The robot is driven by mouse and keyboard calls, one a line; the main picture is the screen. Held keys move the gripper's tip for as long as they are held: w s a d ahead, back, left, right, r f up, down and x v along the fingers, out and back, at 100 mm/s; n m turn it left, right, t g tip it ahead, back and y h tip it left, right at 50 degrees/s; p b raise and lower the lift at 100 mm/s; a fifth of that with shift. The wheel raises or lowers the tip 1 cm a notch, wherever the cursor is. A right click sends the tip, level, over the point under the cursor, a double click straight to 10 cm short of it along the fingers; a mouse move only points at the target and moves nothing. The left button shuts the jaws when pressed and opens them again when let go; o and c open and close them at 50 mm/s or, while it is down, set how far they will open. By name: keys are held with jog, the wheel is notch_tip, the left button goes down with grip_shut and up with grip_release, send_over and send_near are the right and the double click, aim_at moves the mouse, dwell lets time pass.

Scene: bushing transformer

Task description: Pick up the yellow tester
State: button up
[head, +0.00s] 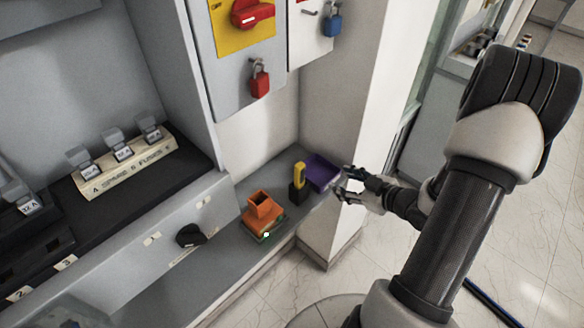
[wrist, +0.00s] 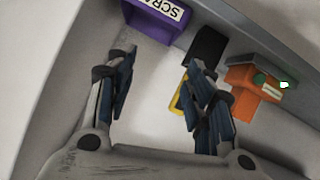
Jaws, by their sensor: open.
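The yellow tester (head: 299,174) stands upright in a small black holder (head: 297,193) on the grey ledge. In the wrist view the tester (wrist: 177,101) shows only as a yellow strip, mostly hidden behind the right-hand finger. The black holder (wrist: 208,46) shows just beyond that fingertip. My gripper (head: 346,183) is open and empty, to the right of the tester in the head view, with the purple bin between them.
A purple bin (head: 322,174) with a partly visible label (wrist: 170,10) sits beside the holder. A white pillar (head: 352,120) and wall panels rise behind the ledge (head: 181,279).

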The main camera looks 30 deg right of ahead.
jog(key=s+a+m+t+y, duration=0.25)
jog(key=s+a+t, duration=0.2)
jog(key=s, duration=0.25)
jog(key=b, duration=0.2)
send_near(302, 178)
jog(key=shift+n+t+y, duration=0.25)
jog(key=shift+n+y, duration=0.1)
jog(key=shift+y, duration=0.1)
jog(key=x, duration=0.6)
jog(key=shift+w+d+r, duration=0.1)
jog(key=shift+d, duration=0.1)
jog(key=x, duration=0.2)
jog(key=f+b+x, duration=0.1)
jog(key=x, duration=0.1)
jog(key=shift+w+a+r, duration=0.1)
jog(key=shift+w+a, duration=0.1)
jog(key=shift+w, duration=0.35)
jog(key=shift+c, duration=0.3)
grip_shut()
